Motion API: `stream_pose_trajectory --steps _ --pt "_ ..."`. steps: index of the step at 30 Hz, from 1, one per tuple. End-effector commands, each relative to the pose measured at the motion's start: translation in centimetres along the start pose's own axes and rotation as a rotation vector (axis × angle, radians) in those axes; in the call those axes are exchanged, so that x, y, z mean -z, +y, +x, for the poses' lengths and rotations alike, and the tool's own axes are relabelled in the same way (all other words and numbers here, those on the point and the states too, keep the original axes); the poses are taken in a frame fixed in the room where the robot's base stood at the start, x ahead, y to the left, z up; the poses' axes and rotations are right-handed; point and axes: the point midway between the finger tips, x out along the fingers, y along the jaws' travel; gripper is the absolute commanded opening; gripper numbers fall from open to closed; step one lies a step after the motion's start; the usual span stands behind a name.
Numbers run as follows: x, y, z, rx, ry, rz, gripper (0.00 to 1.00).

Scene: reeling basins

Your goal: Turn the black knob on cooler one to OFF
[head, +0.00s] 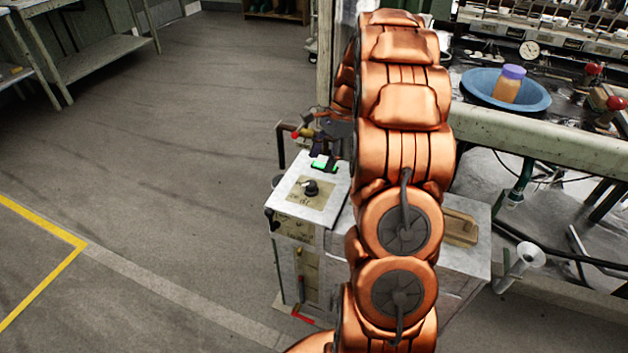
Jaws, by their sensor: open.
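A black knob (311,187) sits on a tan label plate on the sloping top of a pale metal cooler cabinet (285,201). The plate's lettering is too small to read, so I cannot tell the knob's setting or the cooler's number. My dark gripper (327,148) is open, above the back part of the cabinet top, beyond the knob and apart from it. My copper arm hides part of the gripper and the right part of the cabinet top. A bright green patch (325,163) shows just below the gripper.
A pipe with a red-and-yellow valve handle (302,133) stands behind the cabinet. At right, a bench holds a blue basin (478,85) with a purple-lidded jar (508,84). A white funnel-ended pipe (521,266) stands low right. The floor left of the cabinet is clear.

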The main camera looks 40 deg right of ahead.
Motion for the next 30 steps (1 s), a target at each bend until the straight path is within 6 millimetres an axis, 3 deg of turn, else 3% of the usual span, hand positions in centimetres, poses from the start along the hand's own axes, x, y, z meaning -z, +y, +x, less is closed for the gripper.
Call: stream_pose_trajectory --steps 13,24,30 --pt "-0.1 0.1 6.1 -0.005 -0.002 0.000 0.60" --pt "-0.1 0.1 6.9 -0.002 -0.001 -0.002 0.60" --pt "-0.1 0.1 6.9 -0.002 -0.001 -0.002 0.39"
